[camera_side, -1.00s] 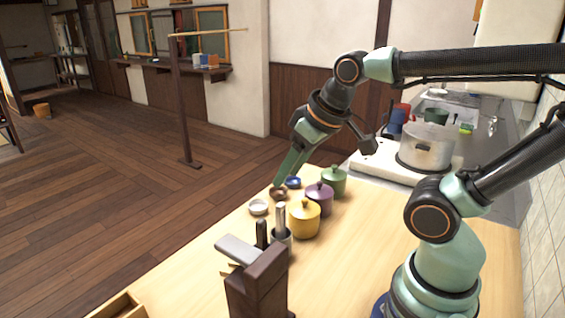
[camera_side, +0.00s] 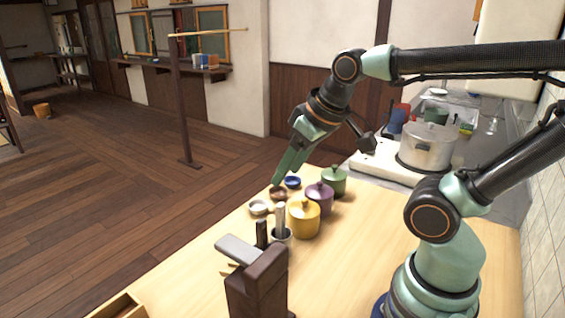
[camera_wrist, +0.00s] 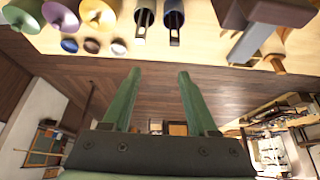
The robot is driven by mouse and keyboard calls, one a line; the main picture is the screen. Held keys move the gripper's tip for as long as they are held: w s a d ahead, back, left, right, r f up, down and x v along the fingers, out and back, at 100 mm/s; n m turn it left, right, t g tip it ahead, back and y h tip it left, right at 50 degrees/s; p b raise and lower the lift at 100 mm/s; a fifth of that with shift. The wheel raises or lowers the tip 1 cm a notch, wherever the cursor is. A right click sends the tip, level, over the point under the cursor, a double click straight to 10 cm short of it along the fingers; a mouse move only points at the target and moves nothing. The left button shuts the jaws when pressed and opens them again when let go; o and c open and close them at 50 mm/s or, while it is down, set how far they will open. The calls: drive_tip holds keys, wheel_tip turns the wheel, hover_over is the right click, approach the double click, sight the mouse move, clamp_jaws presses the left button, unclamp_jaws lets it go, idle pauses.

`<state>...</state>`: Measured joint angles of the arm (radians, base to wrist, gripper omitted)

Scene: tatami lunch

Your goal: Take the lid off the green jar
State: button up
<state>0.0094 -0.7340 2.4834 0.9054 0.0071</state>
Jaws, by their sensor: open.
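The green jar (camera_side: 334,181) stands upright on the wooden counter, at the far end of a row of three jars. Its green lid (camera_side: 334,171) with a small knob is on it. In the wrist view the green jar (camera_wrist: 22,14) is at the top left corner, partly cut off. My gripper (camera_side: 277,184) is to the left of the green jar in the side view, above the small dishes, pointing down and left. In the wrist view my gripper (camera_wrist: 159,72) shows two green fingers apart with nothing between them.
A purple jar (camera_side: 319,200) and a yellow jar (camera_side: 304,219) stand close beside the green one. Small blue (camera_side: 292,182), brown (camera_side: 278,194) and white (camera_side: 258,208) dishes lie left of them. A steel pot (camera_side: 427,150) sits behind on the stove.

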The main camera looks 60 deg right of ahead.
drive_tip(key=w+d+r+m+g+h, duration=0.1)
drive_tip(key=w+d+r+m+g, duration=0.15)
drive_tip(key=w+d+m, duration=0.4)
drive_tip(key=m+g+y, duration=0.1)
drive_tip(key=m+g, duration=0.2)
drive_tip(key=m, duration=0.6)
hover_over(335, 165)
wheel_tip(335, 165, down, 8)
drive_tip(key=f, duration=0.6)
drive_tip(key=shift+s+d+f, duration=0.15)
drive_tip(key=shift+s+d, duration=0.05)
drive_tip(key=shift+w+a+f, duration=0.1)
drive_tip(key=shift+a+f, duration=0.1)
drive_tip(key=shift+f, duration=1.2)
drive_tip(key=shift+w+a+f, duration=0.1)
drive_tip(key=shift+a+f, duration=0.05)
drive_tip(key=shift+f, duration=1.2)
clamp_jaws()
